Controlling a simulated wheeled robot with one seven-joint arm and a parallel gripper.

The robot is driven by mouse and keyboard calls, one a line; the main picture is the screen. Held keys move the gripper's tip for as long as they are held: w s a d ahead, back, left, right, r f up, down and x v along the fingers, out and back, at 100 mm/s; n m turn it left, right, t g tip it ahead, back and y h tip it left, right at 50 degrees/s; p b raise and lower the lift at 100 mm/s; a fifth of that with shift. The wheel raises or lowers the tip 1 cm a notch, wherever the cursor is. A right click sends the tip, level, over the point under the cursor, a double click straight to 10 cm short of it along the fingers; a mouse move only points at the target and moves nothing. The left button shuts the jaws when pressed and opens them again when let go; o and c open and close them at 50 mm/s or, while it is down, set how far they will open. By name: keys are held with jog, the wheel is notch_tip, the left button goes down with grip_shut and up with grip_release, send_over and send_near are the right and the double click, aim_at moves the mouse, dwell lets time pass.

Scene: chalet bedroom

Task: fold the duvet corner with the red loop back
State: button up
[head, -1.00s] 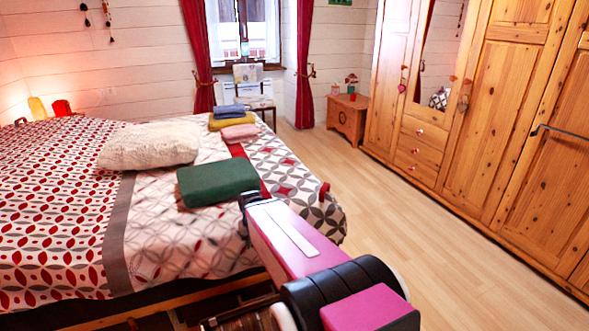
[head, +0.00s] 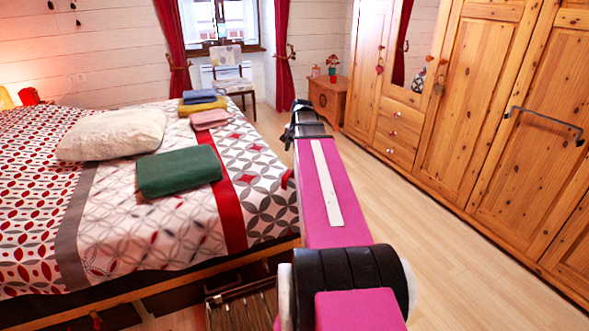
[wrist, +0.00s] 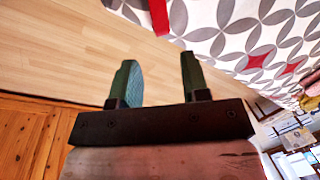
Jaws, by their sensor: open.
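The duvet (head: 268,205) lies flat over the bed, patterned in white, grey and red with a broad red stripe. The red loop (head: 287,178) sticks out at its right edge. In the wrist view the red loop (wrist: 159,14) is at the top, beside the patterned duvet (wrist: 215,20). My gripper (head: 305,112) is beyond the loop in the head view, to the right of the bed. In the wrist view my gripper (wrist: 158,80) has its two green-padded fingers apart with nothing between them, over the wood floor. The loop is apart from the fingers.
A green folded cloth (head: 179,171), a white pillow (head: 112,134) and a stack of folded cloths (head: 204,105) lie on the bed. A wooden wardrobe (head: 480,110) stands along the right. A chair (head: 231,80) is at the back. The floor (head: 440,255) between bed and wardrobe is clear.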

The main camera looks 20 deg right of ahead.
aim_at(289, 170)
jog(key=f, duration=0.3)
jog(key=w+a+f, duration=0.1)
jog(key=f, duration=0.6)
jog(key=shift+w+a+f, duration=0.1)
jog(key=shift+w+a, duration=0.05)
jog(key=shift+a, duration=0.15)
grip_shut()
